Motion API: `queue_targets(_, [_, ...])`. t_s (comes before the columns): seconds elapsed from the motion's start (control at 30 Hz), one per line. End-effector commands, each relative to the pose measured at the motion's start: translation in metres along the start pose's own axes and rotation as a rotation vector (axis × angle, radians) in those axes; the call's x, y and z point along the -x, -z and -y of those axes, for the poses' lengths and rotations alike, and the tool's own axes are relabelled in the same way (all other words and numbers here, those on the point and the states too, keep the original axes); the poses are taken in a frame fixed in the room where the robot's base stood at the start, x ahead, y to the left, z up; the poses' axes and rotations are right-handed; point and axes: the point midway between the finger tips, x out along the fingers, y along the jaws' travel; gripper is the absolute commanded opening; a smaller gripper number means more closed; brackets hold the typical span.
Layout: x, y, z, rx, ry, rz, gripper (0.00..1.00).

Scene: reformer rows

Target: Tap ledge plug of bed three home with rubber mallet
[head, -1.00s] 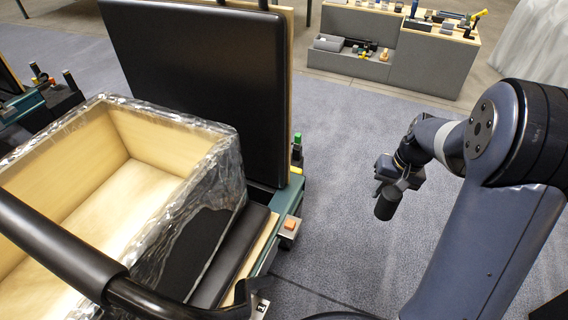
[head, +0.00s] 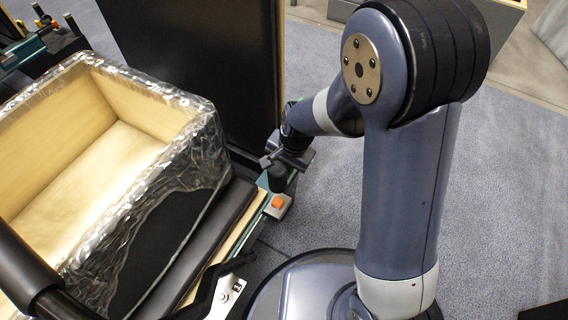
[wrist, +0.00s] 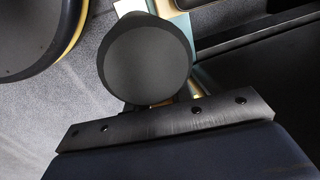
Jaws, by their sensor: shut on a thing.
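My gripper (head: 288,158) is at the near right corner of the bed, shut on the rubber mallet, whose dark round head (head: 277,178) hangs below it. An orange plug (head: 277,202) sits in a small grey ledge (head: 283,213) at the bed's edge, just below the mallet head in the head view. I cannot tell whether the mallet touches the plug, or how far the plug stands out. In the wrist view the mallet head (wrist: 148,65) is a big dark disc that hides most of what lies behind it. The fingertips are hidden there.
A wooden box wrapped in clear film (head: 195,110) stands on the bed. A tall black panel (head: 200,60) rises behind my gripper. A black bar (head: 25,270) crosses the front left. A numbered metal plate (head: 228,292) is at the bed's near edge. Carpet to the right is open.

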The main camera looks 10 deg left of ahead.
Motion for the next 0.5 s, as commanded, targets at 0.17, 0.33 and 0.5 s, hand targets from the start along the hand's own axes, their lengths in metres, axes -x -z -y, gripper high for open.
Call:
queue_targets(0.17, [-0.008,-0.003,0.001,-0.007,0.003,-0.002,0.0])
queue_targets(0.33, [-0.021,-0.002,-0.003,-0.006,0.002,-0.002,0.0])
queue_targets(0.5, [-0.037,-0.002,-0.006,-0.006,0.002,-0.002,0.0])
